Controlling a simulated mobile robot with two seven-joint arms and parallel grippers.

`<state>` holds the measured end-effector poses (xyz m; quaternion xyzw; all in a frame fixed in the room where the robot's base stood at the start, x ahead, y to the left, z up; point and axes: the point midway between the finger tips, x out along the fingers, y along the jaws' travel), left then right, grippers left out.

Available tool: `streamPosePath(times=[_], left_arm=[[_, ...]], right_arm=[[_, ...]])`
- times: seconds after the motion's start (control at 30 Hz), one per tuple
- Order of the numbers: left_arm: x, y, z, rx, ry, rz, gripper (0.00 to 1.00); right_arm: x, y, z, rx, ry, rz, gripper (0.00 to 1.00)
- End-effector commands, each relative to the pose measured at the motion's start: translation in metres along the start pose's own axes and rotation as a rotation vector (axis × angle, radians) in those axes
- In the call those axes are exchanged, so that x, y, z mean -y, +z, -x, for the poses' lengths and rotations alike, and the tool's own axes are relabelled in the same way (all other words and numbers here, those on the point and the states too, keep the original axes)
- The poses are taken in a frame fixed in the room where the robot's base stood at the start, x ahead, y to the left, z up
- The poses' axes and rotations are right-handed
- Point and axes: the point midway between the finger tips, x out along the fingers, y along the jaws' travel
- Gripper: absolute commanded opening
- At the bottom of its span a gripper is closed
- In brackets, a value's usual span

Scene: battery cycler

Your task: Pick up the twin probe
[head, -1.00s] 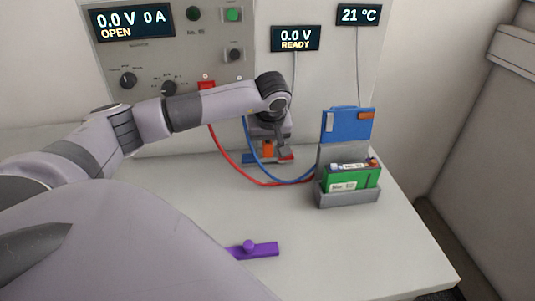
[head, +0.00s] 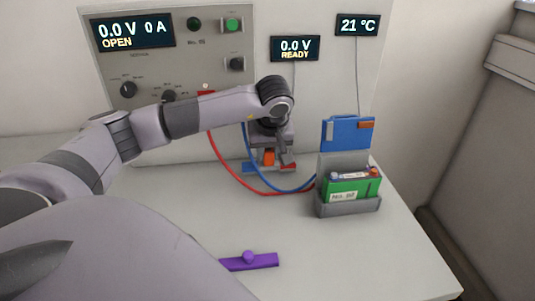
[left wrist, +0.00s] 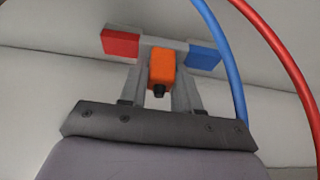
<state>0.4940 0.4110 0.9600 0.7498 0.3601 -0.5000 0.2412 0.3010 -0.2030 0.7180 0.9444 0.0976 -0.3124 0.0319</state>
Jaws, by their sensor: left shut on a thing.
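The twin probe (head: 269,158) has an orange body and stands low over the table in front of the wall panel. In the left wrist view its orange body (left wrist: 162,68) lies between two grey fingers, with a dark tip toward the wrist. A grey bar with a red end (left wrist: 120,43) and a blue end (left wrist: 204,57) is just beyond it. My left gripper (head: 270,150) is shut on the orange body. I cannot tell whether the probe touches the table. My right gripper is not in view.
A grey holder (head: 348,208) with a green battery (head: 342,189) and a blue plate (head: 347,133) stands at the right. Red and blue cables (head: 225,165) curve to it, passing close to my gripper. A purple piece (head: 262,261) lies in front. The table's right front is clear.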

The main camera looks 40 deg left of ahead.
Motion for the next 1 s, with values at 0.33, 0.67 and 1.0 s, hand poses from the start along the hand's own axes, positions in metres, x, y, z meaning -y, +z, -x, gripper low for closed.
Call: streamPosePath(times=[0.33,0.67,1.0], left_arm=[[-0.001,0.050,0.058,-0.001,0.006,-0.005,0.00],[0.000,0.084,0.100,0.000,0.001,-0.001,0.00],[0.000,0.088,0.104,0.001,-0.001,0.000,0.00]], right_arm=[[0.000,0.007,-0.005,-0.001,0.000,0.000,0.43],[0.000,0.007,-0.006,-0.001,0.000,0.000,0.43],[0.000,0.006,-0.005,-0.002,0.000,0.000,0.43]])
